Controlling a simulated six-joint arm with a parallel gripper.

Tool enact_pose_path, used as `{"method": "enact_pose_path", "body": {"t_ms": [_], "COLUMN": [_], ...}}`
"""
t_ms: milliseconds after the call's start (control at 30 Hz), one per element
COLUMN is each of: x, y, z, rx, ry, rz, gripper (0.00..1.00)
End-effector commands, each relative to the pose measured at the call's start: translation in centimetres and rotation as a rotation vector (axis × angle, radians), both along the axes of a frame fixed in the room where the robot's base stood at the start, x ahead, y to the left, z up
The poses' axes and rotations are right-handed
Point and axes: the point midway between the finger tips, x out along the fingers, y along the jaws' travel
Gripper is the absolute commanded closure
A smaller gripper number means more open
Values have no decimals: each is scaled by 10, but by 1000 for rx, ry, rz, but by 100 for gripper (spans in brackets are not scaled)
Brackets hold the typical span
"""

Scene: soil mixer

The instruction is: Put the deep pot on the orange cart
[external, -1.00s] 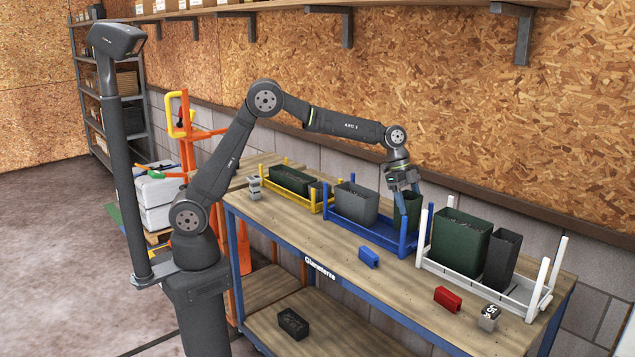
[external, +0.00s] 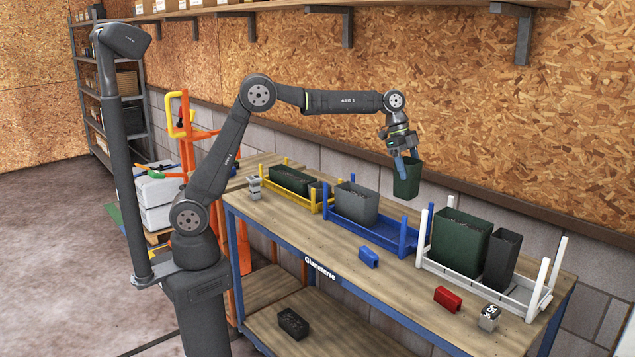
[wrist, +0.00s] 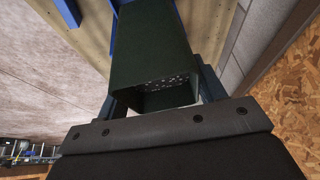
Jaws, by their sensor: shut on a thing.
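My gripper (external: 406,157) is shut on a dark green deep pot (external: 407,179) and holds it in the air above the right end of the blue cart (external: 400,240). In the wrist view the pot (wrist: 153,55) sits between the fingers, with speckled soil visible inside its mouth. No orange cart shows on the bench. An orange upright frame (external: 186,140) with a yellow handle stands on the floor behind my arm, and I cannot tell if it is the cart.
A grey pot (external: 357,204) stays in the blue cart. A white cart (external: 490,285) at right holds a large green pot (external: 460,240) and a dark grey one. A yellow cart (external: 290,180) holds low dark pots. Blue (external: 369,257) and red (external: 447,299) blocks lie along the front.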

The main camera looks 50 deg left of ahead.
Motion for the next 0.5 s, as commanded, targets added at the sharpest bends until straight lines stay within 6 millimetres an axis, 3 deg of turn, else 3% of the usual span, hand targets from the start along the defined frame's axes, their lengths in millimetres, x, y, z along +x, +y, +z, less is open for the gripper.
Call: {"method": "enact_pose_path", "body": {"t_ms": [167,267,500], "x": [26,45,93], "y": [40,75,190], "z": [0,0,0], "rx": [1,2,5], "ry": [-1,-1,0], "rz": [87,160,391], "gripper": [62,62,62]}}
